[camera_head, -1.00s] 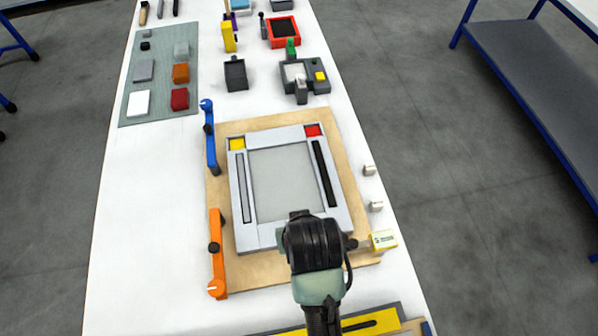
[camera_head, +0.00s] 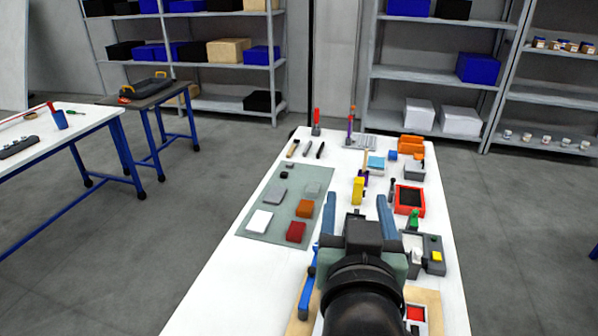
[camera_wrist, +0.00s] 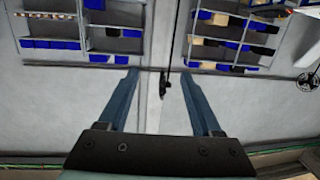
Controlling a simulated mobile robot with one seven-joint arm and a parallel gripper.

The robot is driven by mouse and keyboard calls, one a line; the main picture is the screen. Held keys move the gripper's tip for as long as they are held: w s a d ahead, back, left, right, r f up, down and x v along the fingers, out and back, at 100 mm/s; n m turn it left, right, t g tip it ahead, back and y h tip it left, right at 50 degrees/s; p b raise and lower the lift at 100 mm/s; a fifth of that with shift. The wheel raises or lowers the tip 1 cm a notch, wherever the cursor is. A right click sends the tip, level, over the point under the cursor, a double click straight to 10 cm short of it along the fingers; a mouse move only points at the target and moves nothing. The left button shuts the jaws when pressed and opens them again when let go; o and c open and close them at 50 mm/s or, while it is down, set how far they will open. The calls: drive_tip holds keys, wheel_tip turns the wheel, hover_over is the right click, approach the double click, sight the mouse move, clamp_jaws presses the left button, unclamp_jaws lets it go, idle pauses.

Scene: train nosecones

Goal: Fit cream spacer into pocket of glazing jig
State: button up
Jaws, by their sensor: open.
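My gripper (camera_head: 355,198) is raised over the table with its two blue fingers apart and nothing between them. In the wrist view my gripper (camera_wrist: 159,77) is also open and empty, facing the distant shelves. The glazing jig (camera_head: 433,299) shows only as part of its wooden base and a red corner piece at the bottom; my arm and the picture edge hide most of it. A pale, whitish block (camera_head: 260,221) lies flat on the grey-green mat, left of my gripper and apart from it. I cannot tell whether it is the cream spacer.
The mat (camera_head: 316,184) also holds grey, orange and red blocks. A blue lever clamp (camera_head: 307,290) stands by the jig. A grey fixture (camera_head: 433,252) and a red-rimmed tray (camera_head: 409,198) stand right of my gripper. The table's left front is clear.

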drive_tip(key=s+a+r+t, duration=0.2)
drive_tip(key=s+r+t, duration=0.1)
drive_tip(key=r, duration=0.6)
drive_tip(key=s+a+r+n+t+y, duration=0.1)
drive_tip(key=s+a+r+t, duration=0.2)
drive_tip(key=r, duration=0.7)
drive_tip(key=s+a+r+t+y, duration=0.1)
drive_tip(key=s+r+t, duration=0.3)
drive_tip(key=r, duration=0.5)
drive_tip(key=shift+s+a+r+t, duration=0.3)
drive_tip(key=shift+a+r+t, duration=0.15)
drive_tip(key=shift+a, duration=0.3)
drive_tip(key=shift+f, duration=0.1)
